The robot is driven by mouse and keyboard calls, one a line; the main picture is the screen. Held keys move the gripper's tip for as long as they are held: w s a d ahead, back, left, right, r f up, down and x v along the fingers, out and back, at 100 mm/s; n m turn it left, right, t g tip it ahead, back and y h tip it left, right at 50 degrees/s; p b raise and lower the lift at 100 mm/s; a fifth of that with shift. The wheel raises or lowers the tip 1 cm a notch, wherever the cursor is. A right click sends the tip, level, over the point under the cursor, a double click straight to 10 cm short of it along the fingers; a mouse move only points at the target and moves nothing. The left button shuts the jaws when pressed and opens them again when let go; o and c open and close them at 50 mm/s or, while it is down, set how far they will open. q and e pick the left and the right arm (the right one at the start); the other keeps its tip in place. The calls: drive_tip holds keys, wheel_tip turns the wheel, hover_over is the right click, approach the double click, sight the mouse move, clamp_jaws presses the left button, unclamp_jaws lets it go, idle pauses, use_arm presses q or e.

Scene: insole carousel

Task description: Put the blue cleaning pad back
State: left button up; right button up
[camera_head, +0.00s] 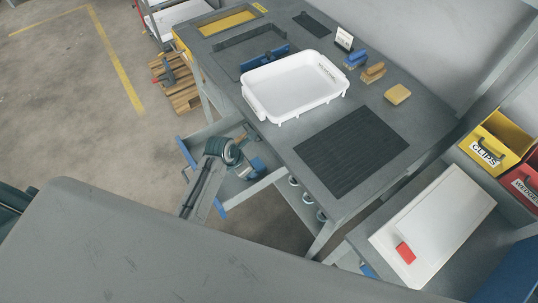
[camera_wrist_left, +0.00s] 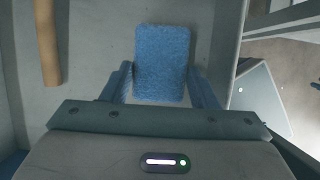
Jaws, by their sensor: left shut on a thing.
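The blue cleaning pad (camera_wrist_left: 162,66) is between the two fingers of my left gripper (camera_wrist_left: 163,87), which is shut on it. In the head view my left gripper (camera_head: 246,166) is over the pulled-out drawer (camera_head: 205,136) under the workbench, with a small blue patch at its tip that looks like the pad. In the wrist view the pad is over the grey drawer floor; I cannot tell whether it touches it. My right gripper is not in view.
A tan cylinder (camera_wrist_left: 47,42) lies at the left of the drawer. On the workbench stand a white tray (camera_head: 296,85), a dark ribbed mat (camera_head: 350,150), blue-topped and wooden brushes (camera_head: 373,72) and a yellow sponge (camera_head: 397,94). A white board (camera_head: 435,222) lies at the right.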

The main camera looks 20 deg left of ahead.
sight(261, 162)
use_arm(q)
drive_tip(key=w+d, duration=0.1)
drive_tip(key=w, duration=0.1)
drive_tip(key=w+d+p, duration=0.1)
drive_tip(key=w+d, duration=0.2)
drive_tip(key=w+d+p, duration=0.1)
drive_tip(key=shift+w+d, duration=0.15)
drive_tip(key=shift+w, duration=0.2)
drive_tip(key=shift+f, duration=0.5)
drive_tip(key=shift+s+f, duration=0.1)
drive_tip(key=shift+f, duration=0.15)
drive_tip(key=shift+f, duration=0.15)
drive_tip(key=o, duration=0.9)
drive_tip(key=shift+s+a+r, duration=0.15)
drive_tip(key=shift+a+r, duration=0.1)
drive_tip(key=shift+r, duration=0.4)
drive_tip(key=b+v, duration=0.1)
drive_tip(key=v, duration=1)
